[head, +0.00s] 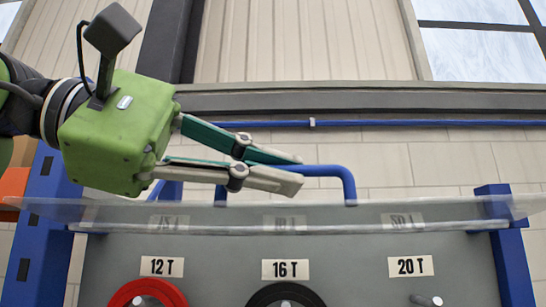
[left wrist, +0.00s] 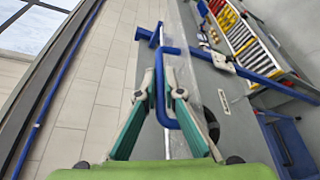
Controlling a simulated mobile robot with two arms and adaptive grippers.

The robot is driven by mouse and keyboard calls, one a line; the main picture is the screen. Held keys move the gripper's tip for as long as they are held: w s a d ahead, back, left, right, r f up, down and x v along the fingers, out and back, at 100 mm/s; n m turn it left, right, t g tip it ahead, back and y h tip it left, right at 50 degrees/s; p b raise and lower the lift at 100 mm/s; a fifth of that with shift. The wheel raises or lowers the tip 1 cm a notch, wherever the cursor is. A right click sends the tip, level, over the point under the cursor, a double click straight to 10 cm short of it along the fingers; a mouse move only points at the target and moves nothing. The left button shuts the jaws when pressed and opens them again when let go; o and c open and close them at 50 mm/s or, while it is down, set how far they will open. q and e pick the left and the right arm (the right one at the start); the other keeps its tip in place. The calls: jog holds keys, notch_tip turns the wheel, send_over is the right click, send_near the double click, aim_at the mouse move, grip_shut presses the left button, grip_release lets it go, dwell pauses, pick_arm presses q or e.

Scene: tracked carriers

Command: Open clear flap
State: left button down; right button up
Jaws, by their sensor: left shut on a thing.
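The clear flap (head: 390,214) spans the top of a grey panel (head: 220,268) in the head view. It shows as a thin see-through band, nearly edge-on, with faint blurred labels in it. A blue bent-bar handle (head: 347,182) rises from it. My left gripper (head: 300,170) is shut on the handle, just above the flap; its fingers hide part of the bar. In the left wrist view the handle (left wrist: 161,102) runs between the fingertips (left wrist: 166,92), with the flap (left wrist: 187,60) beside it. My right gripper is not in view.
Labels 12 T, 16 T and 20 T (head: 410,266) sit on the panel above a red ring (head: 148,291) and a black ring (head: 285,294). Blue posts (head: 512,255) flank the panel. The left wrist view shows a rack of coloured items (left wrist: 246,42) beyond the flap.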

pick_arm(q)
jog(key=shift+w+r+n+p, duration=0.2)
jog(key=shift+r+n+p, duration=0.1)
jog(key=shift+r+p, duration=0.15)
jog(key=shift+w, duration=0.1)
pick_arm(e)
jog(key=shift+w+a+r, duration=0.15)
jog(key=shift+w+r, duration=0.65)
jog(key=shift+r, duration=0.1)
pick_arm(q)
jog(key=c, duration=2.4)
grip_release()
jog(key=shift+c, duration=0.2)
jog(key=shift+w, duration=0.1)
jog(key=v, duration=1.2)
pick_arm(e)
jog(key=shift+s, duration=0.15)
